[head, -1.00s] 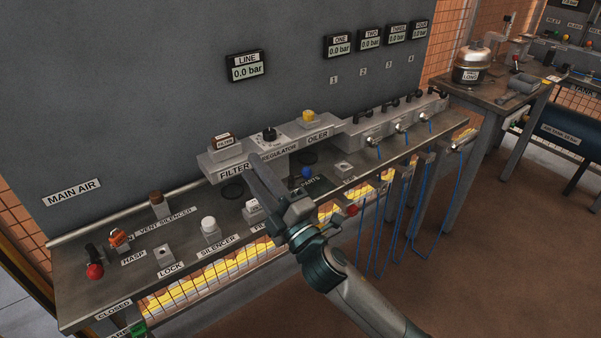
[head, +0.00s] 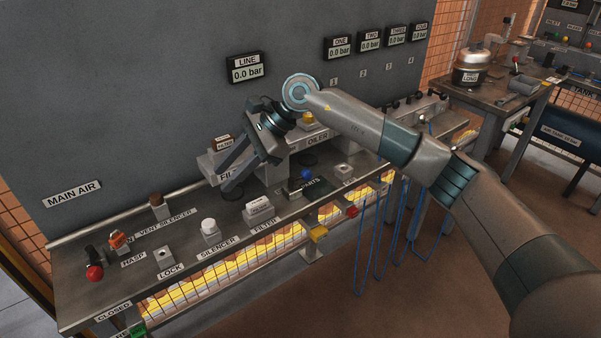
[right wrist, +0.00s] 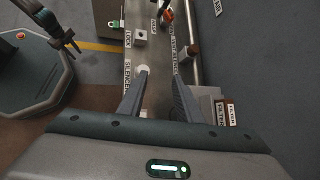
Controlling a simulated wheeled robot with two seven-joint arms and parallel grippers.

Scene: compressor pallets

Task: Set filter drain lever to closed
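The filter unit (head: 222,160) stands on the bench against the grey panel, partly hidden by my right gripper. I cannot make out its drain lever or the lever's position; the gripper covers the area under the filter. A dark round piece (head: 232,193) shows below it. My right gripper (head: 229,176) is in front of and beside the filter, fingers pointing down-left. In the right wrist view its two fingers (right wrist: 157,85) are apart with nothing held between them, and the filter label (right wrist: 220,113) is just right of them. My left gripper (right wrist: 68,42) shows small in that view.
The bench (head: 100,285) carries a white silencer button (head: 208,226), a lock block (head: 163,257), an orange hasp (head: 119,241) and a red knob (head: 95,272). Blue hoses (head: 380,235) hang to the right.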

